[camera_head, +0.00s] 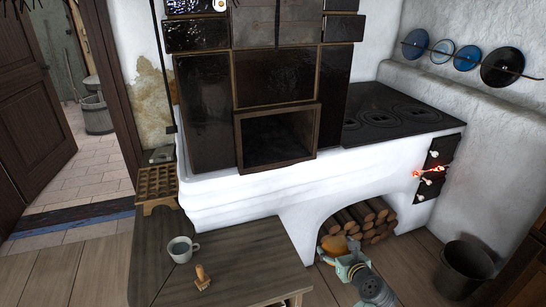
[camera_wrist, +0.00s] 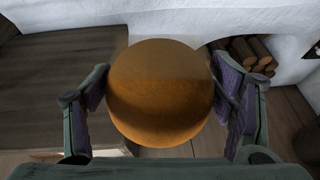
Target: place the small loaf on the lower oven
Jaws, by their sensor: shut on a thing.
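The small loaf is a round orange-brown ball (camera_wrist: 160,92) between the two fingers of my gripper (camera_wrist: 162,88) in the wrist view. It also shows in the head view (camera_head: 334,244), beside the firewood arch. My gripper (camera_head: 344,256) is shut on it and holds it in front of the stove, right of the wooden table. The stove has dark tiles, with an open square niche (camera_head: 277,140) low in its tiled front, above a white masonry base (camera_head: 240,195). The niche looks empty. The pictures do not settle which part is the lower oven.
The wooden table (camera_head: 225,255) holds a mug (camera_head: 182,249) and a small wooden object (camera_head: 202,277). Firewood (camera_head: 365,218) fills the arch under the black cooktop (camera_head: 395,112). Glowing red shows at the small stove doors (camera_head: 430,172). A dark bucket (camera_head: 463,268) stands at right.

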